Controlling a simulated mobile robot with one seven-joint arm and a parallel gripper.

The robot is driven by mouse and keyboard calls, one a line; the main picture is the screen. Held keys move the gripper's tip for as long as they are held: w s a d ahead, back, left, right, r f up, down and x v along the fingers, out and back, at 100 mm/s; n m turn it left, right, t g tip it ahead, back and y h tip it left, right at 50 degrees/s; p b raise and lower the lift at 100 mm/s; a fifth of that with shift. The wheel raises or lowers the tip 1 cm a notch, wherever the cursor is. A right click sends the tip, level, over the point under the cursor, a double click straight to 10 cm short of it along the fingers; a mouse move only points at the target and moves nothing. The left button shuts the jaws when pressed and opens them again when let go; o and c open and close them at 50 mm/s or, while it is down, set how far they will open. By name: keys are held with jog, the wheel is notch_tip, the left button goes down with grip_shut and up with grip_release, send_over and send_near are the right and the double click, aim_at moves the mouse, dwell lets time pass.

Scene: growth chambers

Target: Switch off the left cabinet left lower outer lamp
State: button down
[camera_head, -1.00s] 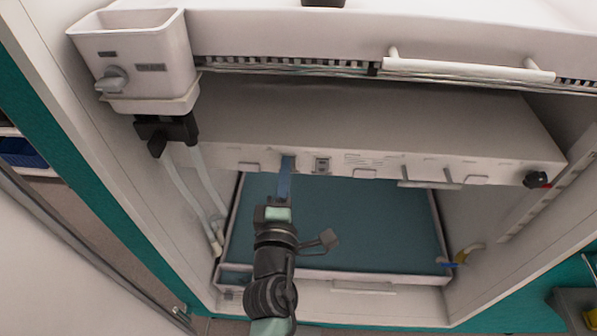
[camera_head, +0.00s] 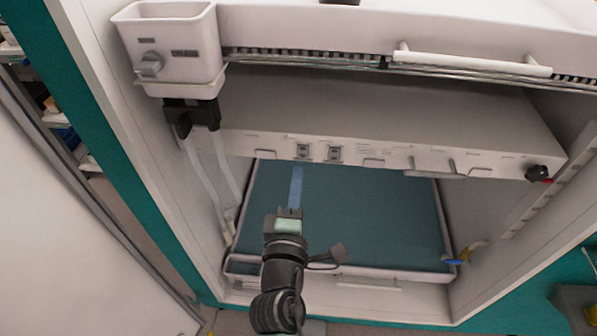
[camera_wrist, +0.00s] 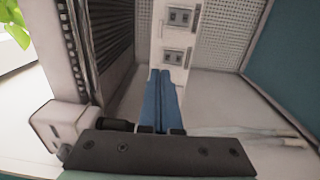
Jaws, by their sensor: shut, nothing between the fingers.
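Two small dark rocker switches sit side by side on the front edge of the white lamp shelf (camera_head: 400,158) in the left part of its panel. The left switch (camera_head: 303,152) shows in the wrist view as the lower one (camera_wrist: 173,57). The right switch (camera_head: 334,153) shows there as the upper one (camera_wrist: 180,16). My gripper (camera_head: 297,170) is shut and empty, its blue fingers below and in front of the left switch in the head view. In the wrist view the fingertips (camera_wrist: 160,74) end just short of the lower switch, with a gap apparent. I cannot read the rocker positions or whether the lamps are lit.
A white box with a grey knob (camera_head: 149,64) and hanging tubes is at the upper left. Metal handles (camera_head: 432,168) and a black knob (camera_head: 537,173) are farther right on the shelf edge. A blue-green floored tray (camera_head: 370,225) lies below. The cabinet's side walls flank the opening.

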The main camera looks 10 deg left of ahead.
jog(key=s+b, duration=0.1)
jog(key=s, duration=0.6)
jog(key=shift+s+f, duration=0.2)
jog(key=shift+f, duration=0.1)
jog(key=shift+a, duration=0.1)
